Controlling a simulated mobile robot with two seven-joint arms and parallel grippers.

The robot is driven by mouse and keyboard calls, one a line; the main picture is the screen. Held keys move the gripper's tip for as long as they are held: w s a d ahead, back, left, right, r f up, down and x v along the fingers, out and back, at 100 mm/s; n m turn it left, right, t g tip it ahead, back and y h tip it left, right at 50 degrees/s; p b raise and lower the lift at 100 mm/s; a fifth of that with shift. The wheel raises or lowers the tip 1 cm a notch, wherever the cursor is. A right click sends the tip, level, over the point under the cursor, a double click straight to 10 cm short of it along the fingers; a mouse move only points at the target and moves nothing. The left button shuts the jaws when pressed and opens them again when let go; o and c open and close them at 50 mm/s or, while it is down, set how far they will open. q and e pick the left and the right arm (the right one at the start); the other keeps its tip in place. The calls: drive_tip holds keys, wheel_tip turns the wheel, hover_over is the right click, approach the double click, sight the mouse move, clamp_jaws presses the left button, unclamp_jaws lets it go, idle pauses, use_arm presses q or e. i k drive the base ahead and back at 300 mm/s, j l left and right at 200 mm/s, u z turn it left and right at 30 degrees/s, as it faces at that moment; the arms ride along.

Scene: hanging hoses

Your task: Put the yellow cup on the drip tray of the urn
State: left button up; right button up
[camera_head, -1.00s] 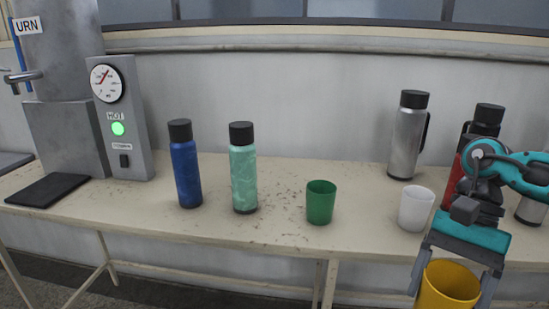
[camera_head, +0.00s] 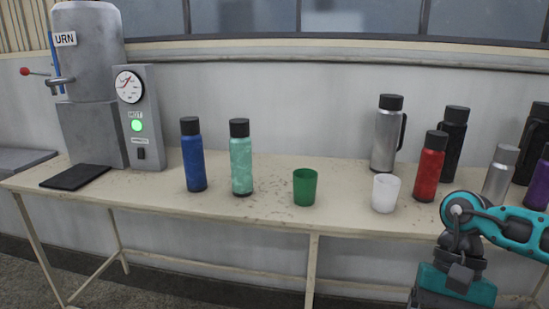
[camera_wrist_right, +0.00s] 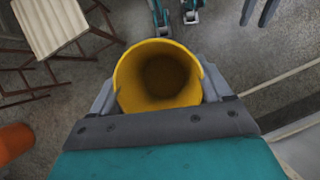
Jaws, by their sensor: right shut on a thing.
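The yellow cup (camera_wrist_right: 128,84) is held in my right gripper (camera_wrist_right: 158,84), whose two fingers are on opposite sides of it. I look into its open mouth in the right wrist view, and it appears empty. In the head view my right gripper shows only in part at the bottom right, and the cup is out of frame. The urn (camera_head: 90,40) is a grey cylinder on a grey base at the far left, with a red-ended tap lever. Its drip tray (camera_head: 76,177) is a flat black bare slab at the tabletop's left end. My left gripper is not seen.
On the table (camera_head: 250,208) stand a blue bottle (camera_head: 193,160), a mint bottle (camera_head: 241,163), a green cup (camera_head: 305,188) and a white cup (camera_head: 385,193). Several bottles, including a red one (camera_head: 429,172), crowd the right end. The front left of the tabletop is clear.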

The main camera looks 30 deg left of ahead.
sight(77, 174)
drive_tip(key=i+j, duration=0.45)
drive_tip(key=i+u, duration=0.1)
drive_tip(key=u, duration=0.25)
drive_tip(key=i+u, duration=0.1)
drive_tip(key=u, duration=0.2)
drive_tip(key=i+u, duration=0.15)
drive_tip(key=u, duration=0.2)
drive_tip(key=j+u, duration=0.1)
drive_tip(key=u, duration=1.15)
